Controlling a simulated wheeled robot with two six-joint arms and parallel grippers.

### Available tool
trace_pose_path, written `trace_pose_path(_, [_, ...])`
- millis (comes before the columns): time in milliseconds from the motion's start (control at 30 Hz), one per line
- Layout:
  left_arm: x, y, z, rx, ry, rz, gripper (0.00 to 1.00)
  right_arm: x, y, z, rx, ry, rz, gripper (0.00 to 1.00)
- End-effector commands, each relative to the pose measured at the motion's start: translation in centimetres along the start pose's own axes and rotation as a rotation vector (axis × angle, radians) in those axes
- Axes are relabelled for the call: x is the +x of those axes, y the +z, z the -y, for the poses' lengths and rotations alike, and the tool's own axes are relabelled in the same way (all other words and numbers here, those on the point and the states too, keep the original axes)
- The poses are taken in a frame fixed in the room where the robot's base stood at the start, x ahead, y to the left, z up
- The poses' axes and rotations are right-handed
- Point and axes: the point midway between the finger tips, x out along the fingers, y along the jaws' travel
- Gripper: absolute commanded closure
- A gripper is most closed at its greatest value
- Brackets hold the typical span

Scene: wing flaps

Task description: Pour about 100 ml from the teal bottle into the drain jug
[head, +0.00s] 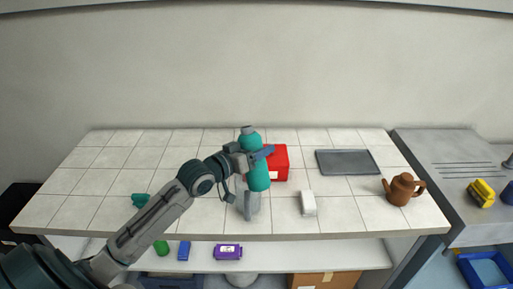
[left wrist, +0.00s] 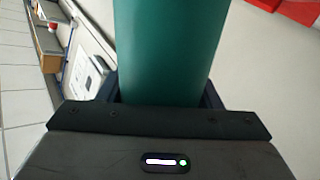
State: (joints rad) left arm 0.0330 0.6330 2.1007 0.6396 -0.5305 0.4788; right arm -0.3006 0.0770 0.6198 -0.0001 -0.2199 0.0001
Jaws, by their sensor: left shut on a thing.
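The teal bottle (head: 258,177) is held by my left gripper (head: 262,154) above the counter, with its grey cap end up and a slight lean to the left in the picture. In the left wrist view the teal bottle (left wrist: 168,50) stands between the fingers, which are largely hidden. A grey, jug-like vessel (head: 249,208), perhaps the drain jug, is on the counter, partly hidden behind the bottle and my arm. I cannot see its opening or any liquid. My right gripper is not in view.
A red box (head: 280,162) is close behind the bottle. A white block (head: 308,203), a dark tray (head: 347,161) and a brown teapot (head: 402,189) are to the right. The tiled counter's back left is clear.

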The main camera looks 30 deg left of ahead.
Motion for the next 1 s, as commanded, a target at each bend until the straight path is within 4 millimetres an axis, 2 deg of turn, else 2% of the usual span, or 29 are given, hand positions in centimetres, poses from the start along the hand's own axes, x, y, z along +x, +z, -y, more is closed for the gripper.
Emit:
trace_pose_path(500, [-0.2,0.6,-0.9,-0.157,0.0,0.031,0.69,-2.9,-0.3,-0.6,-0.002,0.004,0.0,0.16])
trace_pose_path(1000, [-0.2,0.8,-0.9,-0.175,0.0,0.034,0.69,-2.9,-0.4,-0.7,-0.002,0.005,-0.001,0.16])
